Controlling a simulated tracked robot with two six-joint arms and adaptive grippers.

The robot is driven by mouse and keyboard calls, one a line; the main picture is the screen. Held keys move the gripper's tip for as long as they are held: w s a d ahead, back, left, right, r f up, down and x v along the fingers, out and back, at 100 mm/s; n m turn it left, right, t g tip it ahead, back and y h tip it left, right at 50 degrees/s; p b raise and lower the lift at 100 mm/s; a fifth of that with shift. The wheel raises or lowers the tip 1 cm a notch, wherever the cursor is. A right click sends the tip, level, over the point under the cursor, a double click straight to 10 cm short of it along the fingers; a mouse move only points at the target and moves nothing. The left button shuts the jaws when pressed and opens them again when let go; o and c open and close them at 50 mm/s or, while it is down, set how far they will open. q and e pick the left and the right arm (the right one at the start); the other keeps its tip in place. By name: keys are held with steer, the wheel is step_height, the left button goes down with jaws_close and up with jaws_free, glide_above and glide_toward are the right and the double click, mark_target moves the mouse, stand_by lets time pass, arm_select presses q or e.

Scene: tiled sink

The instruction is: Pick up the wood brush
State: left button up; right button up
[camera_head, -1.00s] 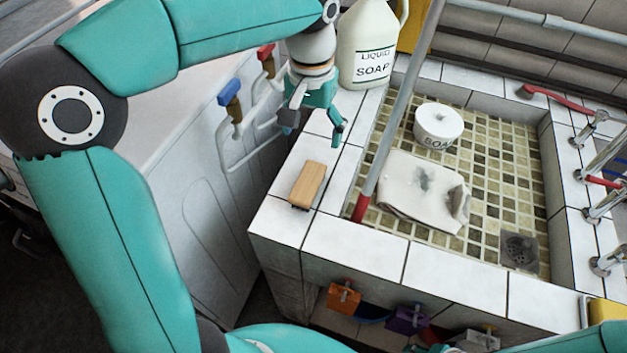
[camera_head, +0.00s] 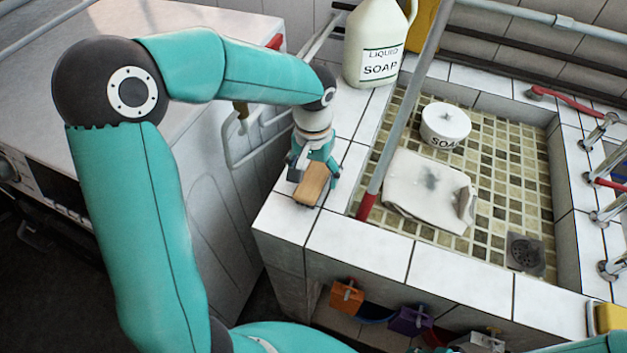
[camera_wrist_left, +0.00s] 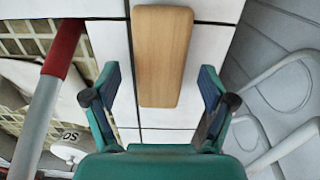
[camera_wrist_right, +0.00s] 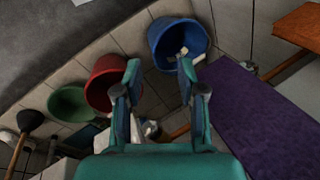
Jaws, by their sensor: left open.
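The wood brush (camera_head: 313,184) lies on the white tiled ledge at the left front corner of the sink. Its flat wooden back faces up. My left gripper (camera_head: 315,172) is at the brush, with its fingers on either side. In the left wrist view the brush (camera_wrist_left: 160,55) runs between the two open fingertips of my left gripper (camera_wrist_left: 157,85), with a gap on each side. My right gripper (camera_wrist_right: 158,75) shows in the right wrist view with its fingers apart and nothing between them.
A soap bottle (camera_head: 378,45) stands at the back of the ledge. A red-ended grey pole (camera_head: 400,110) leans right of the brush. The sink holds a cloth (camera_head: 425,188) and a soap pot (camera_head: 445,124). Blue (camera_wrist_right: 178,42) and red (camera_wrist_right: 105,82) buckets show in the right wrist view.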

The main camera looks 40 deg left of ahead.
mark_target(314, 177)
arm_select(q)
step_height(314, 177, down, 2)
steer(key=shift+f, duration=0.1)
steer(key=c, duration=1.3)
steer(key=shift+c, duration=0.2)
steer(key=shift+r, duration=0.2)
step_height(314, 177, up, 20)
steer(key=p, duration=0.1)
steer(key=shift+p, duration=0.35)
steer(key=shift+f, duration=0.15)
